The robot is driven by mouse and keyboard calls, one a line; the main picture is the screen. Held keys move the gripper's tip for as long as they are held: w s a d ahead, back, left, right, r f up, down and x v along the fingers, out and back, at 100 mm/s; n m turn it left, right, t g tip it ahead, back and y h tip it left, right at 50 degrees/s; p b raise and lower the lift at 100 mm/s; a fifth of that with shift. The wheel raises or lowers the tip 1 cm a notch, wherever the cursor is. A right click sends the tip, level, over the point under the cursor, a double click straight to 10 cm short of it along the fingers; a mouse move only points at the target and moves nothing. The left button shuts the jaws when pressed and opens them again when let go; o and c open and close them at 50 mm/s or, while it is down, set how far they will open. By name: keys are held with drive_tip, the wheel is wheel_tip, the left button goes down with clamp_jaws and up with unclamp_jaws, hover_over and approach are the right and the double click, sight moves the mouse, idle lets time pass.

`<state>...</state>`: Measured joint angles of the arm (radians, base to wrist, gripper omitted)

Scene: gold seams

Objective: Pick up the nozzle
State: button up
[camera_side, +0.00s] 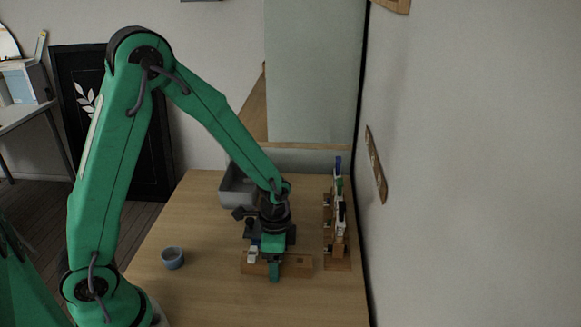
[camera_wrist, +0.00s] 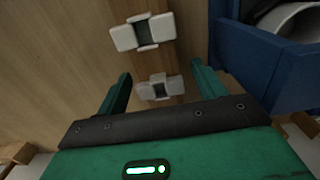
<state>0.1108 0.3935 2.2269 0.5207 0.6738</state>
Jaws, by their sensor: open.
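I cannot pick out the nozzle with certainty in either view. My gripper (camera_side: 275,275) points down over a low wooden board (camera_side: 300,264) on the table. In the wrist view its two green fingers (camera_wrist: 160,84) stand apart, with nothing held between them. A white holder with a dark middle (camera_wrist: 158,88) shows between the fingers, on a wooden strip. A second white holder (camera_wrist: 143,32) is farther up the strip. A blue part (camera_wrist: 238,50) with a pale round piece (camera_wrist: 290,18) in it stands right of the fingers. My gripper hides part of the board in the side view.
A wooden rack (camera_side: 338,262) with several upright coloured tools stands close right of my gripper, near the wall. A grey bin (camera_side: 233,196) is behind it. A small blue-grey cup (camera_side: 172,258) stands at left. The table between cup and board is clear.

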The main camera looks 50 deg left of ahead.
idle(0.3)
drive_tip(key=c, duration=1.1)
drive_tip(key=shift+o, duration=0.2)
drive_tip(key=shift+r, duration=0.15)
drive_tip(key=shift+r, duration=0.7)
drive_tip(key=r, duration=0.3)
drive_tip(key=shift+s+d, duration=0.15)
drive_tip(key=shift+d, duration=0.1)
drive_tip(key=s+d+r, duration=0.6)
drive_tip(key=d, duration=0.2)
drive_tip(key=shift+s+d+r, duration=0.2)
drive_tip(key=shift+s+d, duration=0.2)
